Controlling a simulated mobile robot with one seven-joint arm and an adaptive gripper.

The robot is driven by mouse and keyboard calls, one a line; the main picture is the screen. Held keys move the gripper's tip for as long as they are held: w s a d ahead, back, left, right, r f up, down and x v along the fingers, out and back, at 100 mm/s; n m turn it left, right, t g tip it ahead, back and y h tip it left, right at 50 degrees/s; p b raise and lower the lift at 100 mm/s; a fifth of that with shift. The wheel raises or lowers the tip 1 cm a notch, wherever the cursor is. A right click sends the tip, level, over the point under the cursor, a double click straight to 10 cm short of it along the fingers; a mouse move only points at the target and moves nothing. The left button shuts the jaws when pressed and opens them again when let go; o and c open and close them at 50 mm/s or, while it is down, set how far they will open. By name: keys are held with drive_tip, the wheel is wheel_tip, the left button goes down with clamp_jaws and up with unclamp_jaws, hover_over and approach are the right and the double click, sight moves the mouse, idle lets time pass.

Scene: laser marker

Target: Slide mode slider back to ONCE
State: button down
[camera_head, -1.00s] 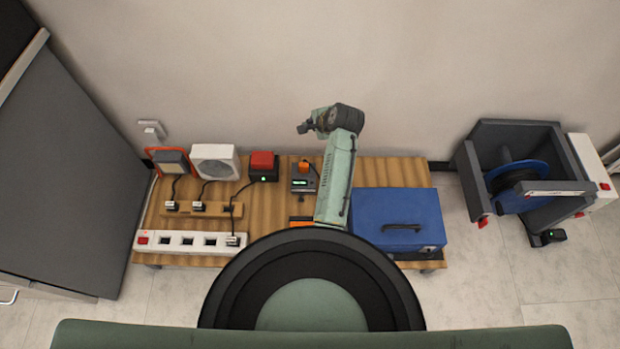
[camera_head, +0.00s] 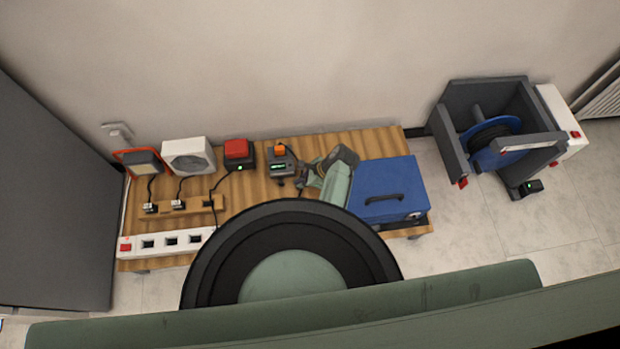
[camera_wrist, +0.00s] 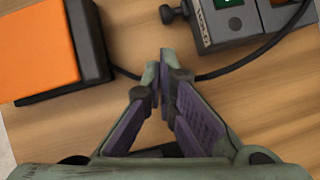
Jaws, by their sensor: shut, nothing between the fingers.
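The laser marker (camera_head: 282,167) is a small dark grey device with a green display and an orange top part, at the middle of the wooden table. In the wrist view the grey device (camera_wrist: 225,40) is at the top right, partly cut off by the edge. I cannot tell for sure whether this knob is the mode slider. My gripper (camera_wrist: 159,78) is shut and empty, apart from the device and below the knob in the picture. In the head view my gripper (camera_head: 300,180) is just right of the device.
A red-orange block on a dark base (camera_wrist: 38,45) stands left of my gripper. A black cable (camera_wrist: 225,72) runs between them and the device. A blue case (camera_head: 388,188) stands right of my arm. A power strip (camera_head: 165,242) lies at the front left.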

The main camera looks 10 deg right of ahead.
sight(281, 181)
drive_tip(key=shift+w+a+f, duration=0.15)
drive_tip(key=shift+a+f, duration=0.1)
drive_tip(key=shift+a, duration=0.3)
drive_tip(key=shift+w+a+f, duration=0.15)
drive_tip(key=shift+a+f, duration=0.1)
drive_tip(key=shift+a, duration=0.35)
drive_tip(key=shift+w+a+f, duration=0.15)
drive_tip(key=shift+a+f, duration=0.1)
drive_tip(key=shift+a, duration=0.3)
drive_tip(key=shift+a+r+p, duration=0.15)
drive_tip(key=shift+a+p, duration=0.6)
drive_tip(key=shift+a, duration=0.4)
